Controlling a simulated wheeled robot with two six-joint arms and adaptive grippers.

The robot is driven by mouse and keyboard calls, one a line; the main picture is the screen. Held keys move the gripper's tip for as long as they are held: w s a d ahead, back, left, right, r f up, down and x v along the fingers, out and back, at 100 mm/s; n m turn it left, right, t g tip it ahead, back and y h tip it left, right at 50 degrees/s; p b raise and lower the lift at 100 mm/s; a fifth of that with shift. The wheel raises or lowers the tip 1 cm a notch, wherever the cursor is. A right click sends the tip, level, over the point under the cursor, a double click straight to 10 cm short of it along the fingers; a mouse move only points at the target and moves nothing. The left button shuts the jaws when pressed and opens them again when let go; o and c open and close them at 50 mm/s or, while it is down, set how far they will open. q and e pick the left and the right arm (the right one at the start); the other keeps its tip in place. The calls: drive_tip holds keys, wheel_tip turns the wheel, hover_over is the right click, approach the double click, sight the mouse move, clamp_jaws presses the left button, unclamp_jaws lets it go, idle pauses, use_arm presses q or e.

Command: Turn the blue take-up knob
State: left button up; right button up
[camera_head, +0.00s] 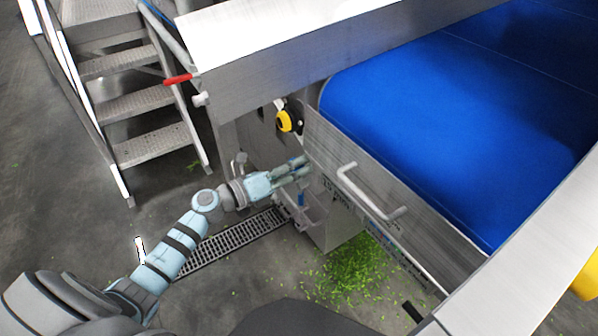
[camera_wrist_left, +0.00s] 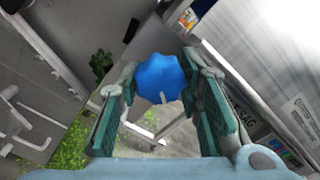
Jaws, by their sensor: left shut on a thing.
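The blue take-up knob (camera_wrist_left: 160,78) is a lobed blue disc in the left wrist view, with a pale mark near its lower edge. My left gripper (camera_wrist_left: 163,95) has its two teal-padded fingers on either side of the knob and is shut on it. In the head view my left gripper (camera_head: 303,168) reaches the side of the steel conveyor frame, below a yellow and black round part. The knob is hidden there behind the fingers. My right gripper is not in view.
The blue conveyor belt (camera_head: 450,110) lies at the right, with a bent steel handle (camera_head: 365,190) on its side panel. Metal steps (camera_head: 140,105) stand at the left. A floor drain grate (camera_head: 225,245) and green scraps (camera_head: 350,270) are below the arm. A red lever (camera_head: 178,79) sticks out from the frame.

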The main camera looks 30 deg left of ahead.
use_arm(q)
drive_tip(key=shift+f+m, duration=0.25)
drive_tip(key=shift+m, duration=0.45)
drive_tip(key=shift+r+b, duration=0.1)
drive_tip(key=shift+b, duration=0.2)
drive_tip(key=o, duration=1.2)
drive_tip(key=shift+r, duration=0.1)
drive_tip(key=shift+c, duration=0.2)
drive_tip(key=v, duration=1.2)
drive_tip(key=shift+a, duration=0.1)
